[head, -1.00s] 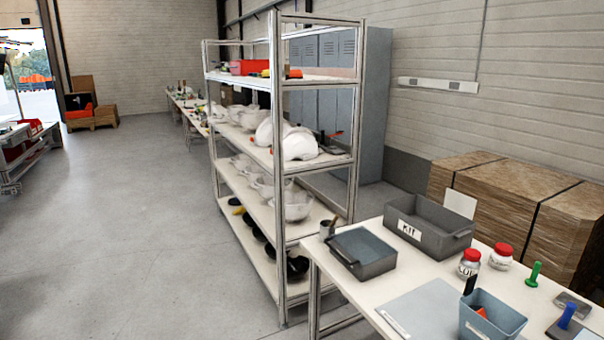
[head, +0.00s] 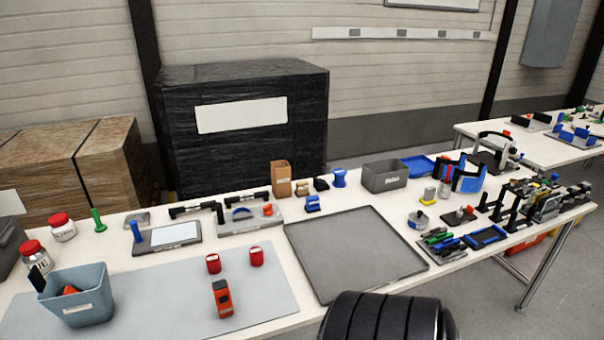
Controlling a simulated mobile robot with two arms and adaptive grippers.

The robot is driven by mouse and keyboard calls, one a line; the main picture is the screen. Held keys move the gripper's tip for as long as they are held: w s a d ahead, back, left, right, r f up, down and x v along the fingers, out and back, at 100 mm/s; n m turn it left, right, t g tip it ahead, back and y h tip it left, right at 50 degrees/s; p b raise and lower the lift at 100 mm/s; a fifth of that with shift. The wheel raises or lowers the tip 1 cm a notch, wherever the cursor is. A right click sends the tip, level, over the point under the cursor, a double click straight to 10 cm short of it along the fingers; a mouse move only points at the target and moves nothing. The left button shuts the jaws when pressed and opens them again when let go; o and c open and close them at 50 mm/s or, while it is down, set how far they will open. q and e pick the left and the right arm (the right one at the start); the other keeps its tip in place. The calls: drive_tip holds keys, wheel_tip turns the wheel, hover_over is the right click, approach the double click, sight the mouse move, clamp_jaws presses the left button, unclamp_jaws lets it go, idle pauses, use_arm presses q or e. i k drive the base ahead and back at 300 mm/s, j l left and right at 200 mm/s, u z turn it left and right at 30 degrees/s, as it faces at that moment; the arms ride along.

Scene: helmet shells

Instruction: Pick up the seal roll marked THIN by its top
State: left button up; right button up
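Two small red cylinders stand upright on the light grey mat (head: 150,300), apart from each other. One is the left red cylinder (head: 213,264) and the other is the right red cylinder (head: 256,257). They could be seal rolls, but any lettering on them is too small to read, so I cannot tell which thing is marked THIN. A blue spool-shaped piece (head: 339,178) stands further back on the white table. Neither of my grippers shows in the head view.
A red-orange device (head: 222,299) stands in front of the red cylinders. A blue-grey bin (head: 77,305) and red-lidded jars (head: 62,227) are at left. A grey tray (head: 355,255) lies at centre. A grey box (head: 384,176) and crowded tools fill the right. The mat's middle is mostly clear.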

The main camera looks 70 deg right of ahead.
sight(255, 255)
drive_tip(key=z, duration=1.8)
drive_tip(key=i+l+u, duration=0.1)
drive_tip(key=l, duration=0.2)
